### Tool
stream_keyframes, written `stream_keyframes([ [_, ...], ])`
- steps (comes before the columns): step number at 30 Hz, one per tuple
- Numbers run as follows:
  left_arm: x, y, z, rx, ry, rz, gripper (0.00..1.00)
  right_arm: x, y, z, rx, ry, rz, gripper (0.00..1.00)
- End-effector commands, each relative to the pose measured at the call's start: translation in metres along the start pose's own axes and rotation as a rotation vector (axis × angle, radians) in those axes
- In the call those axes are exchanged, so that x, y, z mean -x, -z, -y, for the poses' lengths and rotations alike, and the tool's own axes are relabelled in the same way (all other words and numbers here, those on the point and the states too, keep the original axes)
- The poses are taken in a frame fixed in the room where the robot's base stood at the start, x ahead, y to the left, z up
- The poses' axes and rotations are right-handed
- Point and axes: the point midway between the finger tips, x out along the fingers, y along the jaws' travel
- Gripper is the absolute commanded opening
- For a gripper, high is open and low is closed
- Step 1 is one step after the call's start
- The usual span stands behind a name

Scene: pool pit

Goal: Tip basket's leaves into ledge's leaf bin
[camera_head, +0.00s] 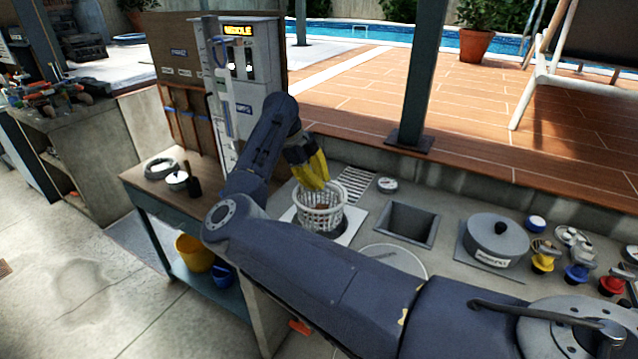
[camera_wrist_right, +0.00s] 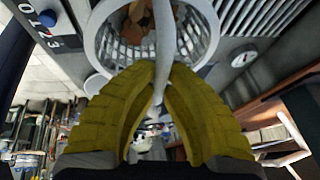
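The white slatted basket (camera_head: 321,218) is upright over a dark round opening in a white square plate (camera_head: 286,217) on the ledge; I cannot tell how far it is raised. Brown leaves (camera_wrist_right: 139,22) show inside it in the right wrist view. My right gripper (camera_head: 318,187) points down at the basket's top. In the wrist view its yellow fingers (camera_wrist_right: 158,72) close on the white basket handle (camera_wrist_right: 164,38). A square dark recess (camera_head: 408,224), apparently the leaf bin, is sunk in the ledge right of the basket. Its inside looks empty. My left gripper is out of view.
A slotted grate (camera_head: 355,184) and a round gauge (camera_head: 387,185) lie behind the basket. A round pale lid (camera_head: 393,259) is in front. A grey lidded pot (camera_head: 495,241) and several coloured valves stand right of the recess. A blue post (camera_head: 420,75) rises behind.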

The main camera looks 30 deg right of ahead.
Motion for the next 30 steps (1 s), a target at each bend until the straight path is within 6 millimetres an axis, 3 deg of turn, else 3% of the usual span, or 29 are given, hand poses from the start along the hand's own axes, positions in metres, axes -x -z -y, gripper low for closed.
stream_keyframes([
  [16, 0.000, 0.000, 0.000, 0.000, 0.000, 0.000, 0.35, 0.008, 0.003, 0.002, 0.000, 0.001, 0.001, 0.00],
  [22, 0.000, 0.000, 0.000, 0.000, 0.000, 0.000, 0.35, 0.026, 0.006, 0.010, -0.006, -0.002, 0.000, 0.00],
  [26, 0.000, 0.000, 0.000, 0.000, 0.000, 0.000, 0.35, 0.043, 0.024, 0.021, -0.043, -0.017, -0.008, 0.00],
  [30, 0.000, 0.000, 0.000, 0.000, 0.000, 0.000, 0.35, 0.060, 0.056, 0.032, -0.105, -0.044, -0.021, 0.00],
])
